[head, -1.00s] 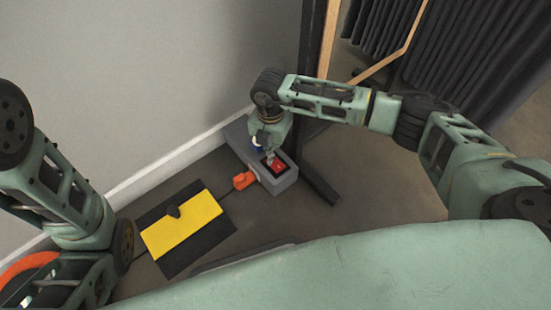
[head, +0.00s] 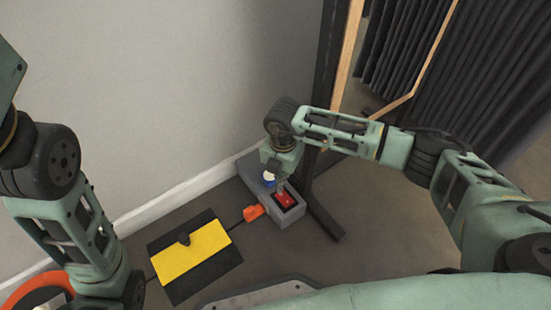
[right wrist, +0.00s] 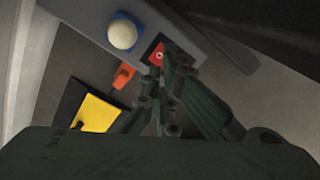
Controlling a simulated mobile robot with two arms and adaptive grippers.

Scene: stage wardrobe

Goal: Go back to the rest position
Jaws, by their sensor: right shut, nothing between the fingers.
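My right gripper (head: 281,187) is shut and empty, pointing down at the red switch (head: 287,200) on a long grey box on the floor (head: 290,214). In the right wrist view the fingertips (right wrist: 158,66) are over or against the red switch (right wrist: 159,53); I cannot tell whether they touch it. A white round knob on a blue base (right wrist: 123,33) sits on the same box, beside the gripper. My left arm comes in at the left edge, and its gripper is out of view.
An orange plug-like piece (head: 253,213) lies beside the box. A black and yellow plate (head: 194,253) with a dark knob lies to its left. A dark post with a floor foot (head: 325,221) stands close to the box's right. A wall is behind; dark curtains (head: 420,60) hang at the right.

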